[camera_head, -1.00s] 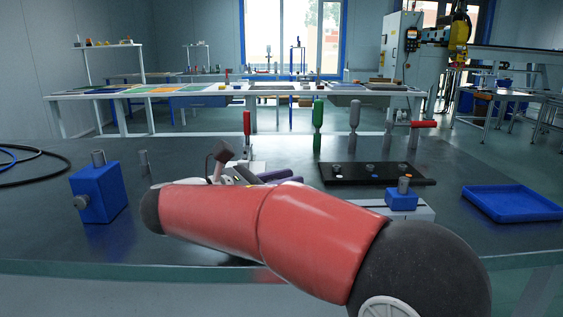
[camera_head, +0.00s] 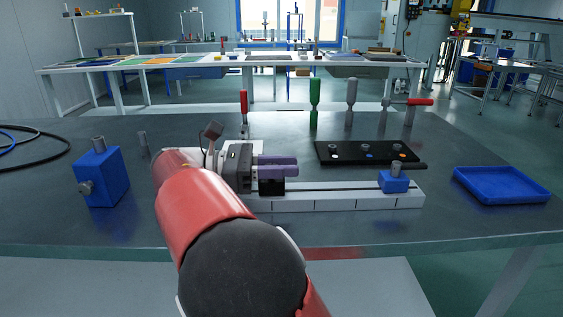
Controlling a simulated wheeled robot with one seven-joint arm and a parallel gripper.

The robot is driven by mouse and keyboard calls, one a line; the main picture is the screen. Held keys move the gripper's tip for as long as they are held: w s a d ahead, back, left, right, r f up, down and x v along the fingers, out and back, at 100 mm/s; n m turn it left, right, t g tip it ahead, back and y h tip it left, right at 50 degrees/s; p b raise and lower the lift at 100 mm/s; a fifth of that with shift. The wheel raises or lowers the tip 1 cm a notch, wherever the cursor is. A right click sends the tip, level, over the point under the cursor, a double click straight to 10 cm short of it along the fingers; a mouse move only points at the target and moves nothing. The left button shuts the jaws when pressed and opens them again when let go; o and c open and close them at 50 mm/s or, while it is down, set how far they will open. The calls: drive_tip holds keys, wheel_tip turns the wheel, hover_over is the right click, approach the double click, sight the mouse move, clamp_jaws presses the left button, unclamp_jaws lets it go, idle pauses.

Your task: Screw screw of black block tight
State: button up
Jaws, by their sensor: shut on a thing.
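A small black block (camera_head: 271,187) sits at the left part of a white slotted rail (camera_head: 340,203) in the head view. My gripper (camera_head: 296,166), with purple fingers, comes in from the left and lies level just above the black block. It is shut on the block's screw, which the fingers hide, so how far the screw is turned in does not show. A small blue block (camera_head: 393,182) with an upright grey screw (camera_head: 396,168) on top sits near the rail's right end.
A larger blue block (camera_head: 103,178) stands at the left beside a grey pin (camera_head: 143,144). A black strip with knobs (camera_head: 340,153) lies behind the rail. A blue tray (camera_head: 502,185) is at the right. Upright tools, one green (camera_head: 314,103), stand at the back.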

drive_tip(key=shift+s+a+f+m+g+y, duration=0.1)
drive_tip(key=shift+m+g+y, duration=0.1)
drive_tip(key=shift+m+g, duration=0.65)
drive_tip(key=shift+s+m+g+y, duration=0.2)
drive_tip(key=shift+m+g, duration=0.3)
drive_tip(key=shift+g, duration=0.65)
drive_tip(key=shift+s+a+f+m+g+y, duration=0.1)
drive_tip(key=shift+m+g+y, duration=0.1)
drive_tip(key=shift+m+g, duration=0.65)
drive_tip(key=shift+g, duration=0.45)
drive_tip(key=o, duration=1)
drive_tip(key=shift+r, duration=0.1)
drive_tip(key=shift+d, duration=0.1)
